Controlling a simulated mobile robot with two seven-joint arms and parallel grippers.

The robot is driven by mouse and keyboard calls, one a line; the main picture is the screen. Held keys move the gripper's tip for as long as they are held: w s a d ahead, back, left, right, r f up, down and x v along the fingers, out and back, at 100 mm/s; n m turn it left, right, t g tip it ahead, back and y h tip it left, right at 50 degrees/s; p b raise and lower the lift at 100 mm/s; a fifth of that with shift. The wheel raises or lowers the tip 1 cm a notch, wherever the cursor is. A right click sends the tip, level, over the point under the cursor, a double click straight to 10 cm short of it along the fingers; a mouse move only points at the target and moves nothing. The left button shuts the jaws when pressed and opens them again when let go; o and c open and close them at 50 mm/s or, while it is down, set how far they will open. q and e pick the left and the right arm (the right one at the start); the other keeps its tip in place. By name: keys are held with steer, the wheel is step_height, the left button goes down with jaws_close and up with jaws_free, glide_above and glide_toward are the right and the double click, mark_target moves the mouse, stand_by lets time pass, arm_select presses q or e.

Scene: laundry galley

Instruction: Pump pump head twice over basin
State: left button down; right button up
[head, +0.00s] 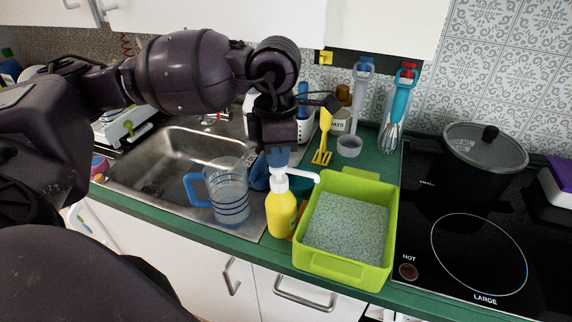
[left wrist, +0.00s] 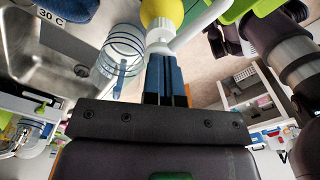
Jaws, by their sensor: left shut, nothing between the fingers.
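The yellow pump bottle (head: 281,214) stands upright on the green counter, just left of the lime-green basin (head: 335,268). Its white pump head (head: 281,174) has a spout that points right, toward the basin's back left edge. The basin holds a pale, speckled fill. My left gripper (head: 278,155) points down with its blue fingers shut and empty, right above the pump head. In the left wrist view the shut fingers (left wrist: 162,58) end close to the white pump head (left wrist: 158,38); I cannot tell whether they touch. My right gripper is not in view.
A clear jug with a blue handle (head: 229,192) stands left of the bottle, by the steel sink (head: 150,165). A yellow spatula (head: 324,138) and a white-and-blue tool (head: 361,95) are behind the basin. The hob with a lidded pot (head: 485,165) is at right.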

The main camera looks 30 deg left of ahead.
arm_select(q)
steer(key=shift+r+p, duration=0.75)
steer(key=shift+r, duration=1.25)
steer(key=shift+r+p, duration=0.8)
steer(key=shift+r, duration=0.75)
step_height(320, 180, up, 3)
steer(key=shift+f+p, duration=0.1)
steer(key=shift+p, duration=0.5)
